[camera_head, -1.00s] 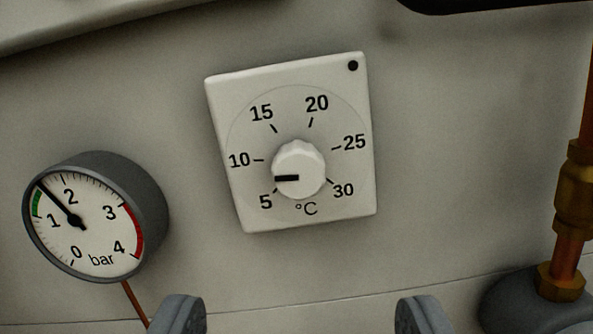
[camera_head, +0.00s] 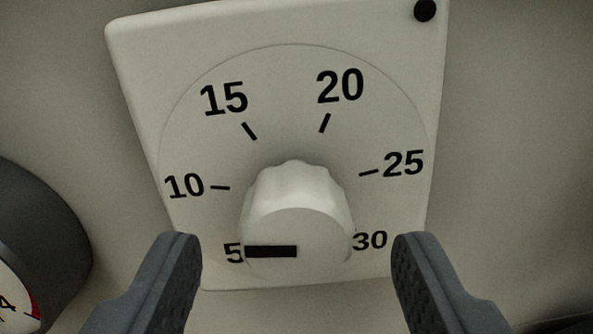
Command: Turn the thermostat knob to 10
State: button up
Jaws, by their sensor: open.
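The thermostat (camera_head: 300,65) is a white, slightly tilted square plate with a round dial marked 5 to 30. Its white ridged knob (camera_head: 297,220) sticks out from the middle. The black pointer bar on the knob's face lies level and points left, close by the 5 in this view; the 10 mark is a little higher on the left. My gripper (camera_head: 297,262) is open, with one dark finger at the lower left and one at the lower right of the knob. Both fingers are apart from the knob with clear gaps. The °C label is hidden behind the knob.
A dark-rimmed pressure gauge (camera_head: 45,225) is cut off at the left edge, beside my left finger. A black dot (camera_head: 425,10) marks the plate's top right corner. A dark shape shows at the lower right edge. The grey wall around the plate is otherwise bare.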

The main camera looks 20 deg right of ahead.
jog(key=shift+x, duration=1.3)
jog(key=shift+c, duration=0.4)
jog(key=c, duration=0.9)
jog(key=shift+m, duration=0.3)
jog(key=o, duration=1)
jog(key=shift+d, duration=0.1)
